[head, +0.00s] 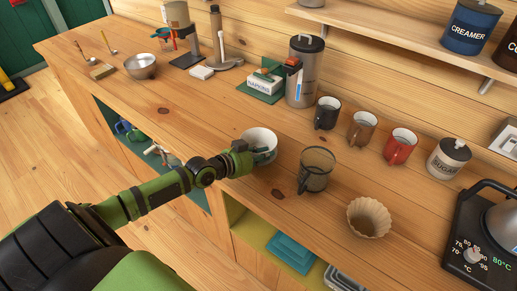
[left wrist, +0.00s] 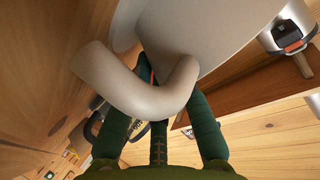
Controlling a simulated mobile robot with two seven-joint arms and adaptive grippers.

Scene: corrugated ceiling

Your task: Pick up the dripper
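The white dripper (head: 261,138) is a round, open-topped vessel on the counter in the head view. In the left wrist view its pale curved handle (left wrist: 125,88) fills the upper middle, close to the camera. My green left gripper (head: 262,156) is at the near side of the dripper. In the left wrist view its dark green fingers come up on both sides of the handle, and the handle hides their tips. I cannot tell whether they are closed on it. My right gripper is not in view.
A clear server (head: 318,168) stands just right of the dripper, and a fluted paper filter (head: 369,216) is farther right. Black (head: 327,112), brown (head: 363,129) and red (head: 400,146) mugs stand behind. A kettle base (head: 478,254) is at far right. The counter left of the dripper is clear.

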